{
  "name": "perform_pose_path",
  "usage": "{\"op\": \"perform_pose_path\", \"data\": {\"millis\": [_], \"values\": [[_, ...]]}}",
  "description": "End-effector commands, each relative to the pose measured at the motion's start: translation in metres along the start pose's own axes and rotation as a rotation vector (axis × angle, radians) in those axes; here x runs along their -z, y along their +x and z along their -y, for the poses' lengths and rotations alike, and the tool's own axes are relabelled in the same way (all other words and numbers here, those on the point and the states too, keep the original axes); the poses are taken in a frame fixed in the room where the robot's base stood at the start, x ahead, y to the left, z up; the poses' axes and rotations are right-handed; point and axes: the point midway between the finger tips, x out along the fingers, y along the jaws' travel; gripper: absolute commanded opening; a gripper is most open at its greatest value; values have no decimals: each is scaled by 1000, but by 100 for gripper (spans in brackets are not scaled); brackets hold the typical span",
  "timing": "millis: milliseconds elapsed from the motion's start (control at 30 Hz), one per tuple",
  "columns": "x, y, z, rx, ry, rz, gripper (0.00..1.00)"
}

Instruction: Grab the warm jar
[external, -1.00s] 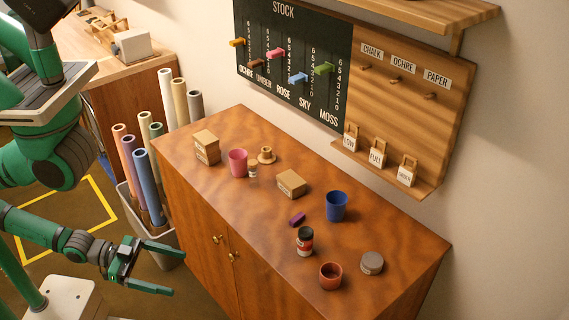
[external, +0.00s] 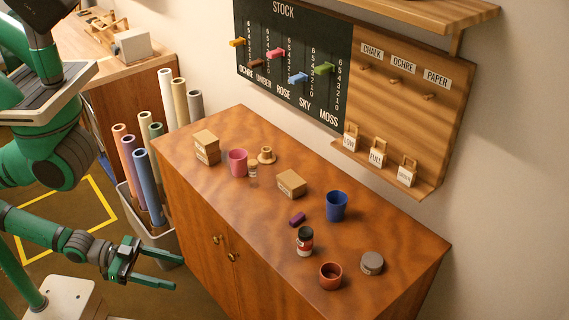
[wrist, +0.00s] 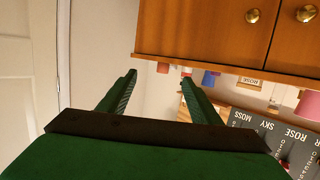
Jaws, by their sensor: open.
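The likeliest warm jar is a small jar with a red and pale label and a dark lid (external: 305,241), upright near the front edge of the cabinet top; its wording is too small to read. A smaller pale jar with a brownish top (external: 252,173) stands beside the pink cup (external: 237,162). My gripper (external: 178,271) is open and empty, left of the cabinet front and below its top, well apart from both jars. In the wrist view its two fingers (wrist: 159,73) are spread with nothing between them.
A bin of rolled papers (external: 150,228) stands behind my gripper.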

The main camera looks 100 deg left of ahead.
Motion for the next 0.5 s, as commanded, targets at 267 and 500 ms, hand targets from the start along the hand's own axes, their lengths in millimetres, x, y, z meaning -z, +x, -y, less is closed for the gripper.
{"op": "perform_pose_path", "data": {"millis": [267,500], "values": [[-3,22,-5,-11,13,5,58],[-6,91,-14,-19,58,36,58]]}}
